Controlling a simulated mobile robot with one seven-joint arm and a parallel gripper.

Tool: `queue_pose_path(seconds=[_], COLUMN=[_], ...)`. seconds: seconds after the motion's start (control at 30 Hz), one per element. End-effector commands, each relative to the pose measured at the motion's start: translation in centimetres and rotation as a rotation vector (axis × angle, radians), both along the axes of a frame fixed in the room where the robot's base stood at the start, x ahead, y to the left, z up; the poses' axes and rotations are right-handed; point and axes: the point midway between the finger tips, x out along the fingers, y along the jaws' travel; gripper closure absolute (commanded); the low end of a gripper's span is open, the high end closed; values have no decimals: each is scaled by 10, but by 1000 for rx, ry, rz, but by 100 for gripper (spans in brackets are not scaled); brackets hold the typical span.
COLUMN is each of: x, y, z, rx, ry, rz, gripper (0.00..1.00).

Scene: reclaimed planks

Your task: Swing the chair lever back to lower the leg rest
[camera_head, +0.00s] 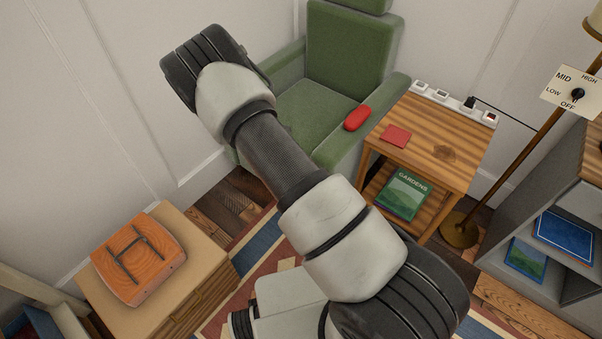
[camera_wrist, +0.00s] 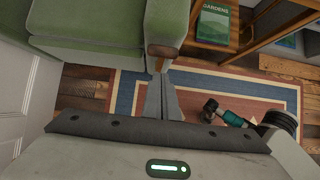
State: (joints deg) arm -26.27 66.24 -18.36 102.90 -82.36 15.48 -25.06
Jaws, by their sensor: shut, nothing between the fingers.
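The green armchair (camera_head: 335,50) stands against the wall, partly hidden behind my arm in the head view. In the wrist view, a brownish-red piece (camera_wrist: 162,51) shows at the armrest's end; I cannot tell whether either is the lever. A green padded part of the chair (camera_wrist: 90,20) fills the upper left; I cannot tell whether it is the leg rest. My gripper (camera_wrist: 162,78) is shut and empty, its tips just below the brownish-red piece in the picture; contact is unclear.
A slatted side table (camera_head: 425,135) with a green book (camera_head: 402,193) stands right of the chair. A low cabinet (camera_head: 205,262) bears an orange box (camera_head: 137,258). A lamp pole (camera_head: 515,135) stands right.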

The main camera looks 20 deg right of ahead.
Motion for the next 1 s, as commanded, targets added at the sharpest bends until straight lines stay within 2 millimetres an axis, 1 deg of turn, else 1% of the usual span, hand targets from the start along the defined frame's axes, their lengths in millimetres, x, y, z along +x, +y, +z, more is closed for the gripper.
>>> queue_pose_path(seconds=[0.03,0.1,0.23,0.4,0.87,0.93,0.97,1.0], x=[-1,-3,-6,-7,-7,-6,-5,-3], y=[4,6,8,10,10,10,10,9], z=[13,23,34,39,38,43,48,57], rx=[4,3,2,2,3,8,14,25], ry=[-2,-1,0,4,3,-6,-16,-34], rz=[0,1,1,3,2,-11,-24,-53], gripper=[100,100,100,100,100,100,100,100])
